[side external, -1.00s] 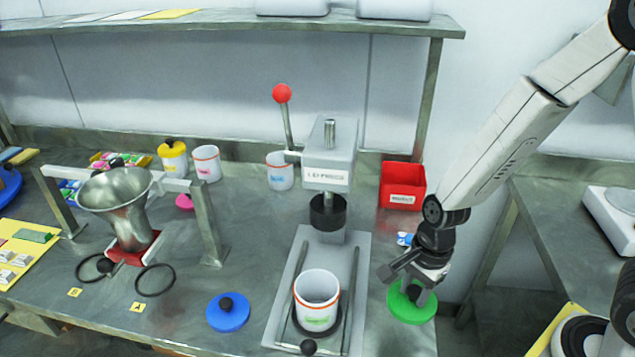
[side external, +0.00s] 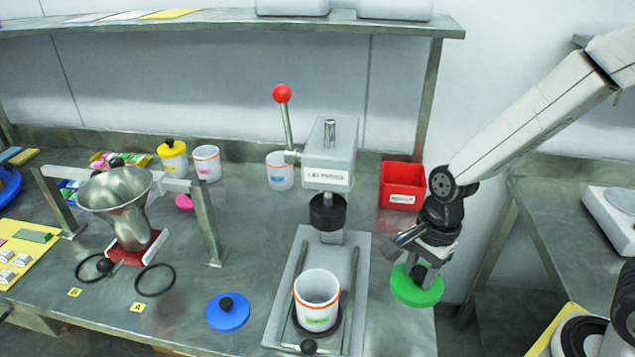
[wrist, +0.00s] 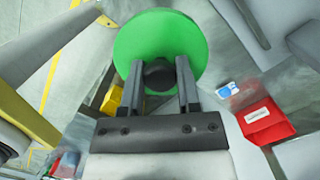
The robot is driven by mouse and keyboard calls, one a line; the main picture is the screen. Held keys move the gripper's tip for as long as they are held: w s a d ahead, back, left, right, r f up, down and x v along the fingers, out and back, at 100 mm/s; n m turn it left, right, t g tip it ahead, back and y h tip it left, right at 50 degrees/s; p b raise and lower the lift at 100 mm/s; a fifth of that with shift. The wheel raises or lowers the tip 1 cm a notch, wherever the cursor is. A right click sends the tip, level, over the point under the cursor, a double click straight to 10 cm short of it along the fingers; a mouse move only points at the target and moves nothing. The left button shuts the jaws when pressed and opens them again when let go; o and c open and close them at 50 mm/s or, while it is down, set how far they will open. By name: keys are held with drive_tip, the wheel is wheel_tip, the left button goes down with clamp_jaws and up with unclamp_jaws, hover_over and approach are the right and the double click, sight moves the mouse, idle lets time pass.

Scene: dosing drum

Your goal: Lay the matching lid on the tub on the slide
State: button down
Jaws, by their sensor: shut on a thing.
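The green lid (side external: 416,288) is a round disc with a dark knob. My gripper (side external: 419,273) is shut on its knob and holds the lid above the right side of the bench, right of the lid press. The wrist view shows the green lid (wrist: 160,42) with its black knob (wrist: 159,75) between the two fingers (wrist: 160,88). The open white tub (side external: 317,301) with an orange rim and a green label stands upright on the slide (side external: 276,322) under the press (side external: 328,165). A blue lid (side external: 228,312) with a dark knob lies on the bench left of the slide.
A red bin (side external: 402,187) stands behind my gripper; it also shows in the wrist view (wrist: 265,123). A hopper (side external: 122,200) on a frame stands at left. Other tubs (side external: 206,163) stand at the back. The press lever rises above the press.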

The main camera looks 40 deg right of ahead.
sight(421, 270)
wheel_tip(421, 270, up, 9)
drive_tip(key=shift+f, duration=0.1)
drive_tip(key=w+a+n+g, duration=0.1)
drive_tip(key=w+a+n, duration=0.5)
drive_tip(key=w+a, duration=0.65)
drive_tip(key=shift+s+a+f, duration=0.15)
drive_tip(key=shift+a+f, duration=0.05)
drive_tip(key=shift+f, duration=1.05)
drive_tip(key=shift+s+a+f, duration=0.1)
drive_tip(key=shift+a+f, duration=0.05)
drive_tip(key=shift+f, duration=1.05)
drive_tip(key=shift+f, duration=0.15)
drive_tip(key=shift+f, duration=2.7)
drive_tip(key=shift+f, duration=0.55)
